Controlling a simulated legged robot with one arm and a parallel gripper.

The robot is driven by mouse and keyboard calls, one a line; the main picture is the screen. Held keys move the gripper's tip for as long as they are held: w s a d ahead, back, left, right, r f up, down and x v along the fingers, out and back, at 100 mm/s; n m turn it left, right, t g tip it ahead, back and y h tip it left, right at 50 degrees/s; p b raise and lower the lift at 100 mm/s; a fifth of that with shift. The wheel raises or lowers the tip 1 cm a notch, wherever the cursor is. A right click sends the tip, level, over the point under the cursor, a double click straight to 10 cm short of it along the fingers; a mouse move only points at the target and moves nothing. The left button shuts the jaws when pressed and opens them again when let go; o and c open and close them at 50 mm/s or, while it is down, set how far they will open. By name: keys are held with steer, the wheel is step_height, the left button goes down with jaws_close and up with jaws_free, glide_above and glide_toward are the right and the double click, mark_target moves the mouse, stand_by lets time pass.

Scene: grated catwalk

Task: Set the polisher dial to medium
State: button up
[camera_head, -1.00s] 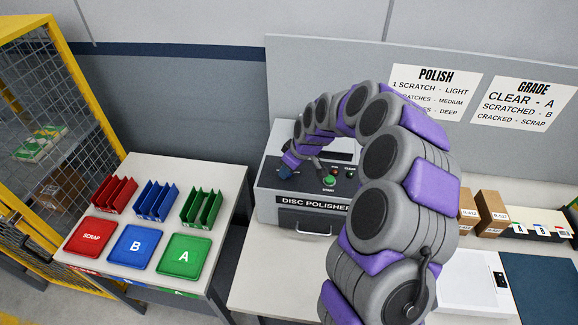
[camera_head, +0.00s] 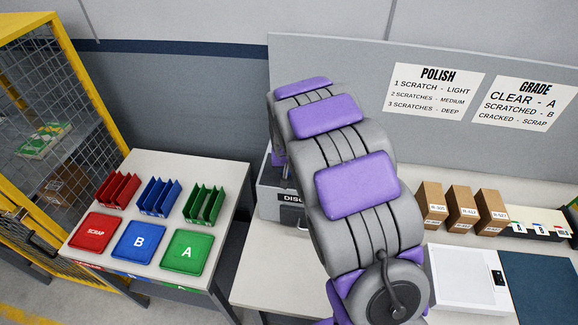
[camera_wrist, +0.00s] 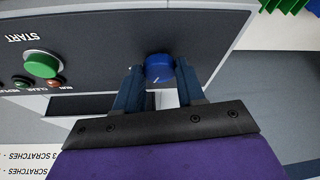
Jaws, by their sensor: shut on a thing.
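The disc polisher (camera_head: 268,202) stands on the bench and is mostly hidden behind my arm in the head view. In the wrist view its dark panel (camera_wrist: 100,60) fills much of the picture. The blue dial (camera_wrist: 158,68), with a pale pointer line, sits between the two blue fingers of my gripper (camera_wrist: 159,75). The fingers are shut on the dial from both sides. The dial's setting labels are mostly hidden, so I cannot tell its setting.
The green START button (camera_wrist: 42,64) and small indicator lights are beside the dial on the panel. Red, blue and green pads and racks stand on the left table (camera_head: 240,175). Boxes (camera_head: 462,207) and a white device (camera_head: 465,280) are on the right bench.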

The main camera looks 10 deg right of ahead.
steer(key=shift+m+h, duration=0.3)
steer(key=shift+m, duration=0.4)
steer(key=o, duration=1)
steer(key=shift+a, duration=0.1)
steer(key=shift+o, duration=0.2)
steer(key=v, duration=1.7)
steer(key=shift+w+a+r, duration=0.2)
steer(key=shift+w, duration=0.05)
